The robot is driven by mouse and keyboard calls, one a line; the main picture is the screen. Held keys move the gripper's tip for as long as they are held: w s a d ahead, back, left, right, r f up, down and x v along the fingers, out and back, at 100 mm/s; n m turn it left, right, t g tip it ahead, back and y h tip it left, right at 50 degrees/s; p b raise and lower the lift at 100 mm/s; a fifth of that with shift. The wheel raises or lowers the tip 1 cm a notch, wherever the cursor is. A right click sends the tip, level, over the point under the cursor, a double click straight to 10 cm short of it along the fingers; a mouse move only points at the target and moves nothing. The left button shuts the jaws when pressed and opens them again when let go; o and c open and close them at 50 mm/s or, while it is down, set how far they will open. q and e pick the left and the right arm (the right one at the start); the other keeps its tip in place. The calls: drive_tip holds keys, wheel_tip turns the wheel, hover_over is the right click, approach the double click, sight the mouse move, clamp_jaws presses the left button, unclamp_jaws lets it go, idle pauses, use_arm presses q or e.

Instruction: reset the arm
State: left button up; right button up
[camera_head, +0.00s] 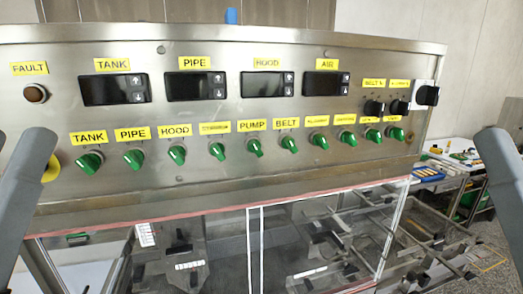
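Two grey parts of my own arms show, one at the left edge and one at the right edge of the head view. Neither arm shows gripper fingers, so both grippers are out of view. In front of me is a steel control panel (300,113) with yellow labels. It has a row of green knobs (254,147) and several dark displays (195,86) above them. My arm parts stand in front of its left end and to the right of its right end.
A fault lamp (35,94) sits at the panel's left. Black switches (398,107) stick out at its right. Below the panel is a framed clear window (320,235) with machinery behind it. A side table (455,158) with small items stands at the right.

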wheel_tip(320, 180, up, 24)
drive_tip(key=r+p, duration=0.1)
drive_tip(key=p, duration=2)
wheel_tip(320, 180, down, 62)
drive_tip(key=b, duration=6.1)
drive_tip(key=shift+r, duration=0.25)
